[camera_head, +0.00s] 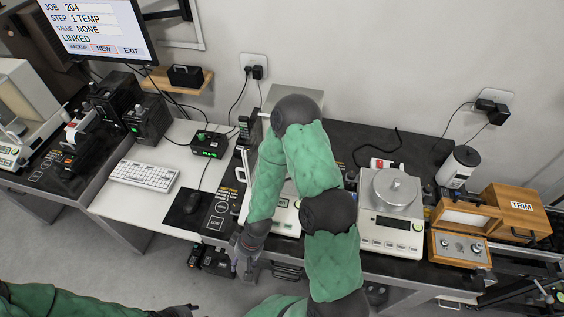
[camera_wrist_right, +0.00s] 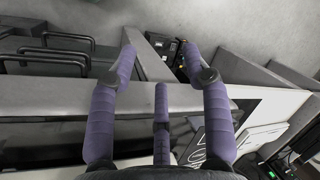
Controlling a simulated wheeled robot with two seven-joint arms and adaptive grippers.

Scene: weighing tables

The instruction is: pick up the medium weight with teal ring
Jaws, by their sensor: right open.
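I cannot make out a weight with a teal ring in either view. My right gripper (camera_head: 247,266) hangs by the front edge of the table in the head view. Its purple fingers are spread and empty in the right wrist view (camera_wrist_right: 160,68), pointing at the table edge and the floor beyond. My green right arm hides much of the middle table in the head view. A dark part of my left gripper (camera_head: 178,311) just shows at the bottom edge of the head view; its fingers are not clear.
A balance (camera_head: 390,238) with a silver round pan piece (camera_head: 396,187) stands right of my arm. Wooden boxes (camera_head: 515,212) and a white cylinder (camera_head: 458,166) stand farther right. Black handles (camera_wrist_right: 55,52) show below the table edge.

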